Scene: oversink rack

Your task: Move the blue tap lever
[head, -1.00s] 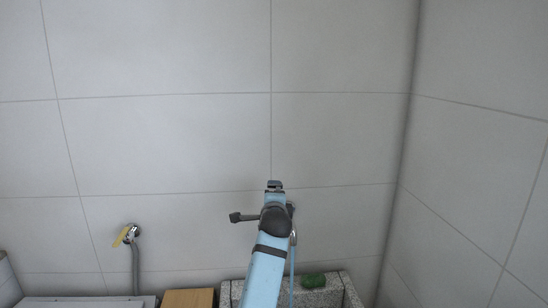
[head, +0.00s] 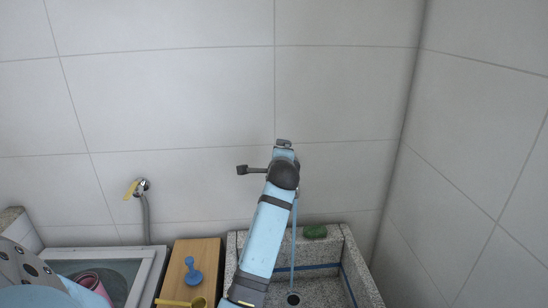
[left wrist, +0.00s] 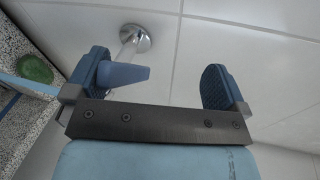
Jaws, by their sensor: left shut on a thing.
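The blue tap lever (left wrist: 126,75) shows in the left wrist view, in front of a round chrome wall mount (left wrist: 136,38). My left gripper (left wrist: 153,80) is shut on this lever, which lies between its dark blue pads and against the left pad. In the head view my left gripper (head: 284,144) is at the wall above the granite sink (head: 345,262), and my arm hides the lever and most of the tap. A thin pale blue stream (head: 294,235) drops beside the arm towards the drain (head: 293,299). My right gripper is not in view.
A green sponge (head: 315,232) lies on the sink's back rim. To the left are a wooden board (head: 208,255) with a blue knobbed piece (head: 193,271), and a pale basin (head: 151,270) with a pink cup (head: 91,284). A yellow-handled valve (head: 138,187) is on the wall.

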